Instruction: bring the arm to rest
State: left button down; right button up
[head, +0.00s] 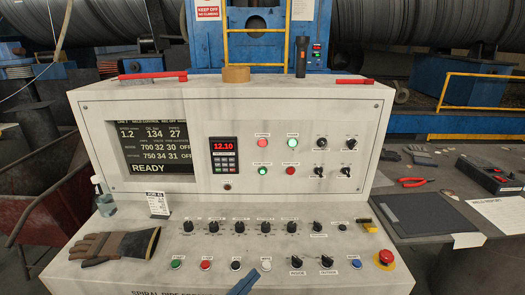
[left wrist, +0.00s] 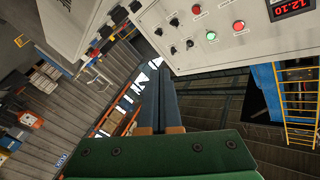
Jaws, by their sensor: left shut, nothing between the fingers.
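My left gripper (head: 243,283) shows only as blue-grey fingertips at the bottom edge of the head view, in front of the console's lower front edge. In the left wrist view the same gripper (left wrist: 158,85) has its two long dark-blue fingers side by side, shut with nothing between them. The white control console (head: 90,112) fills the middle of the head view; its panel (left wrist: 235,50) also shows at the upper right of the left wrist view, apart from the fingers. My right gripper is in neither view.
A flashlight (head: 301,57) and a tape roll (head: 236,74) stand on top. A side table at right holds red pliers (head: 412,182) and a dark pad (head: 428,214).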

pick_arm(q)
jog(key=s+a+f+n+g+y, duration=0.25)
jog(key=a+f+n+y, duration=0.2)
jog(key=f, duration=0.75)
jog(key=s+a+f+n+g+y, duration=0.1)
jog(key=s+a+f+n+y, duration=0.4)
jog(key=f, duration=0.6)
jog(key=s+a+f+g, duration=0.2)
jog(key=s+f, duration=0.3)
jog(key=s, duration=0.4)
jog(key=s+a+f+n+g+y, duration=0.1)
jog(key=s+f+g, duration=0.3)
jog(key=s, duration=0.5)
jog(key=s+a+f+n+g+y, duration=0.1)
jog(key=s+a+f+g, duration=0.2)
jog(key=s+f, duration=0.3)
jog(key=s+g, duration=0.1)
jog(key=s, duration=0.2)
jog(key=shift+f, duration=0.35)
